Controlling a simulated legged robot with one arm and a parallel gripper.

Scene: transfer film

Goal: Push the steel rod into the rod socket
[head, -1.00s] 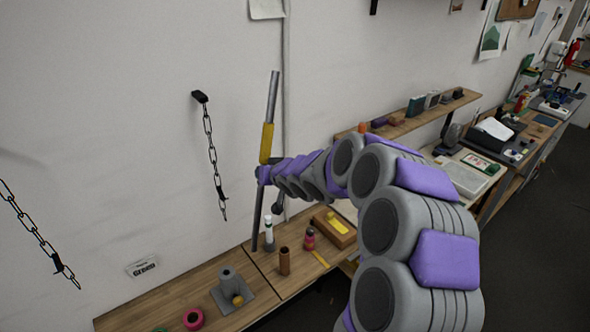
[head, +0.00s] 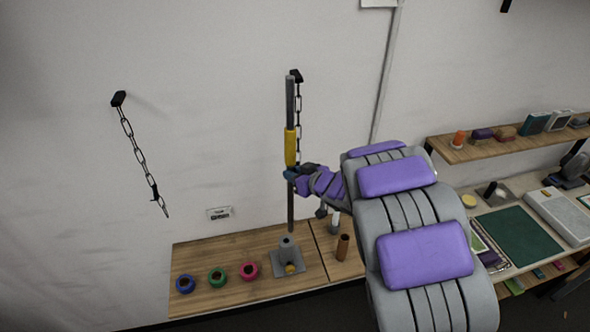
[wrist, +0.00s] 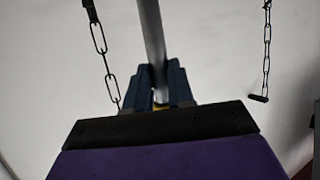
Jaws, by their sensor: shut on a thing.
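The steel rod (head: 290,102) is a long grey bar with a yellow sleeve around its middle. It stands upright in the head view, its lower end just above and a little right of the rod socket. The rod socket (head: 287,247) is a grey upright tube on a square grey base on the wooden bench. My gripper (head: 292,174) is shut on the rod just below the yellow sleeve. In the wrist view the rod (wrist: 151,35) rises between my dark blue fingers (wrist: 155,88). The gap between the rod's tip and the socket's mouth is hard to judge.
Blue, green and pink rings (head: 217,277) lie on the bench (head: 205,300) left of the socket. A brown cylinder (head: 343,246) stands to the right. Chains hang on the wall, one (head: 140,158) at left and one (head: 299,115) behind the rod.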

